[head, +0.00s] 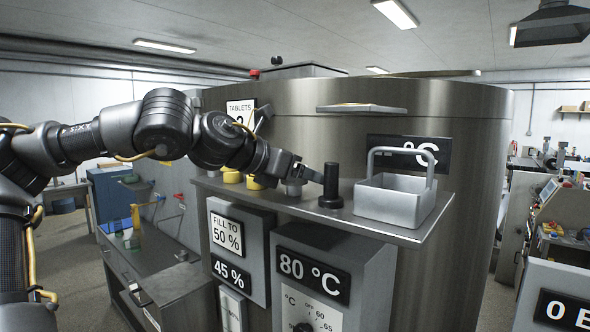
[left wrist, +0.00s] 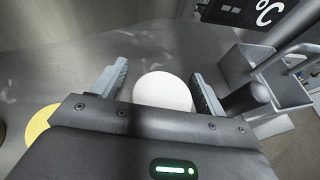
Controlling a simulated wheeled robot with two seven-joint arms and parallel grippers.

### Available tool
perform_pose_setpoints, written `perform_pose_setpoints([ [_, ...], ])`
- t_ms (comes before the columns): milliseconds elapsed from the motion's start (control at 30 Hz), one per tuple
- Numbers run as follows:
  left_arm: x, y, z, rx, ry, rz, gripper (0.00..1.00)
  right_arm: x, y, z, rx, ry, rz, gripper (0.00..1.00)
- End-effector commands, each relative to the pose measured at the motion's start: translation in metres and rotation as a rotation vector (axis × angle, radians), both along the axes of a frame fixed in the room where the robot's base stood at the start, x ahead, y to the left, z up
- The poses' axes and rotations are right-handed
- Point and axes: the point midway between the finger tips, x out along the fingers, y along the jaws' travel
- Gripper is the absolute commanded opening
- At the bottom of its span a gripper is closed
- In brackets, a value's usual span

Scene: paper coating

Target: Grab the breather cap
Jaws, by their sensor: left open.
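My left gripper (head: 303,174) is open over the steel shelf. In the left wrist view its two fingers (left wrist: 160,72) stand on either side of a pale round cap (left wrist: 163,90), with a gap on both sides. In the head view this grey cap (head: 294,187) is low on the shelf under the fingers, partly hidden by them. A black post with a wide round foot (head: 331,186) stands just right of it; it also shows outside the right finger in the left wrist view (left wrist: 246,98). No label tells which piece is the breather cap. My right gripper is not in view.
A metal bin with a handle (head: 395,202) stands on the shelf (head: 420,235) at the right. Yellow round pieces (head: 254,183) stand left of the gripper. The curved tank wall (head: 300,130) rises behind, and control boxes (head: 335,255) hang below the shelf.

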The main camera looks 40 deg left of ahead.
Motion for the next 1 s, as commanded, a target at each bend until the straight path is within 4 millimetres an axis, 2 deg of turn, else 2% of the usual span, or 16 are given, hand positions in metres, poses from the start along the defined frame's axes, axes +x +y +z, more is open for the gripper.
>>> perform_pose_setpoints([
  [167, 0.0, 0.0, -0.001, 0.0, -0.001, 0.0, 0.73, 0.004, -0.001, -0.001, -0.001, -0.004, 0.0, 0.36],
  [200, 0.0, 0.0, 0.0, 0.0, -0.001, 0.0, 0.7, 0.004, -0.002, -0.001, -0.002, -0.005, 0.001, 0.36],
  [567, 0.0, 0.0, -0.001, 0.0, 0.0, 0.0, 0.24, 0.004, -0.001, -0.001, -0.002, -0.005, 0.0, 0.36],
  [833, 0.0, 0.0, 0.001, 0.0, 0.0, 0.001, 0.24, 0.005, -0.001, -0.001, -0.001, -0.005, 0.0, 0.36],
  [1000, 0.001, 0.001, 0.012, 0.001, -0.002, 0.003, 0.24, 0.005, 0.0, -0.007, 0.0, -0.006, 0.0, 0.36],
])
